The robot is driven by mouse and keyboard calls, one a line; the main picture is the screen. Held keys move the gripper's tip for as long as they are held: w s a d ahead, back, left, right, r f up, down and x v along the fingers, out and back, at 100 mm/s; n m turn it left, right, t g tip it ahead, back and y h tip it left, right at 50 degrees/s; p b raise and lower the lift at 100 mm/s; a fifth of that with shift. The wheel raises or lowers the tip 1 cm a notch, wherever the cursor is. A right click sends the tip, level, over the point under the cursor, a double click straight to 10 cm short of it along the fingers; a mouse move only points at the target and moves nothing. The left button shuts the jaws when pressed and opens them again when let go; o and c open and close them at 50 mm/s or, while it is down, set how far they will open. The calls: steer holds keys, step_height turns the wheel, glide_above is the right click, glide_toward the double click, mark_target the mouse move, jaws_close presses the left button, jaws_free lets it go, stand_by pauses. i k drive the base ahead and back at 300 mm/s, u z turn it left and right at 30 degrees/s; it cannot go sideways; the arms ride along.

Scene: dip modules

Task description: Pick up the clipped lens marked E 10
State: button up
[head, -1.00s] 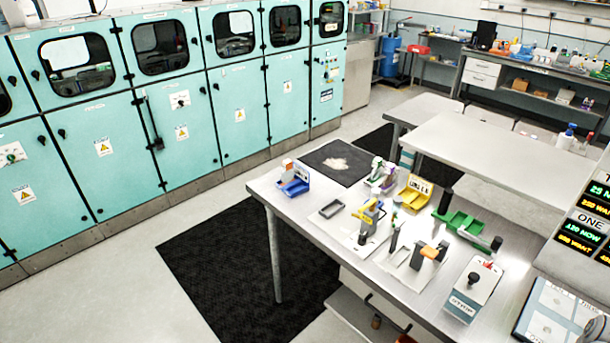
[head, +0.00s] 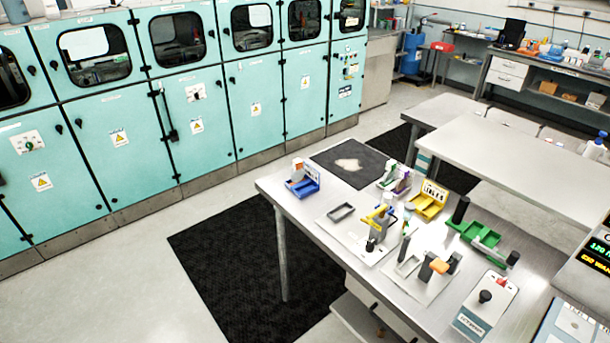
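I cannot make out a clipped lens or the mark E 10 at this distance. Small items stand on the steel worktable (head: 300,222). A blue tray (head: 303,186) with white and orange parts is at its far left corner. A yellow labelled bin (head: 429,201) is at the back, with green and purple clip-like pieces (head: 394,179) to its left. A green tray (head: 478,238) with dark cylinders at its ends lies to the right. A yellow and grey fixture (head: 379,226) stands near the middle. My gripper is not in view.
An orange-topped fixture (head: 437,268) stands on a pale plate near the table's front. A labelled box with a black knob (head: 484,310) is right of it. A grey frame (head: 341,212) lies left. Teal cabinets (head: 260,110) line the wall.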

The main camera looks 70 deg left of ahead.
mark_target(297, 175)
steer(key=k, duration=1.4)
steer(key=u, duration=1.3)
steer(key=i, duration=0.75)
steer(key=u, duration=0.1)
